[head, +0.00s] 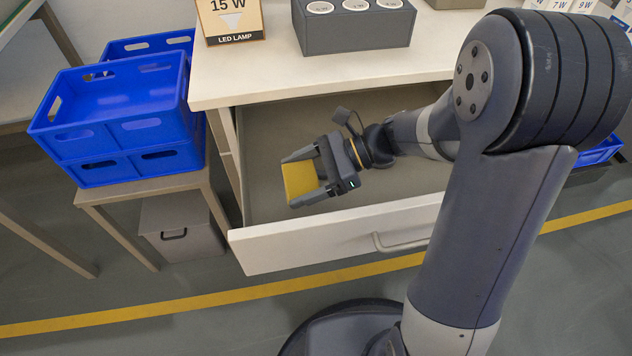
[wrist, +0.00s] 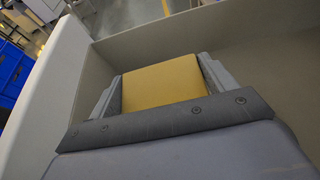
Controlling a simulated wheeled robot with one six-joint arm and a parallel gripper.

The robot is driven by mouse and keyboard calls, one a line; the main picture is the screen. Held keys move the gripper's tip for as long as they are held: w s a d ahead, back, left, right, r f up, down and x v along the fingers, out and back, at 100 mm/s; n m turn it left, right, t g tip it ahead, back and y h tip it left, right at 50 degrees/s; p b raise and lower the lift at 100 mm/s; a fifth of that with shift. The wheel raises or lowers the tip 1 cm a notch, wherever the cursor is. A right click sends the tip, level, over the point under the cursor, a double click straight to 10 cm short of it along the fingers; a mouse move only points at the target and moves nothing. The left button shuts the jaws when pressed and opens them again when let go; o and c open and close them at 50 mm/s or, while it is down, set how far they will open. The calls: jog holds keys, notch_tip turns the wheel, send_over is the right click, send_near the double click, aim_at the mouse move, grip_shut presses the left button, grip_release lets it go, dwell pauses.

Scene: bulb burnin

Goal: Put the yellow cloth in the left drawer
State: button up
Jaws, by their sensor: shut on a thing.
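The yellow cloth (head: 299,180) is a folded flat block between the two fingers of my gripper (head: 300,178). My gripper is shut on it. In the wrist view the cloth (wrist: 160,82) fills the space between the fingers of my gripper (wrist: 162,85). The left drawer (head: 330,239) is pulled open under the table, with a white front and a bar handle. My gripper and the cloth are over the drawer's opening, toward its left side. I cannot tell whether the cloth touches the drawer floor (head: 265,130).
The white tabletop (head: 255,85) overhangs the drawer's back, with a grey bulb holder (head: 355,32) and a 15 W lamp sign (head: 233,20) on it. Blue crates (head: 120,115) stand on a side stand at left. A grey bin (head: 180,228) sits under that stand.

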notch_tip(320, 180, down, 7)
jog(key=shift+r+b, duration=0.1)
jog(key=shift+b, duration=1.1)
jog(key=shift+r, duration=0.1)
jog(key=o, duration=1)
jog(key=shift+d+r, duration=0.15)
jog(key=shift+d, duration=0.1)
jog(key=p+v, duration=0.3)
jog(key=v, duration=0.8)
jog(key=shift+w+d, duration=0.1)
jog(key=shift+d, duration=0.2)
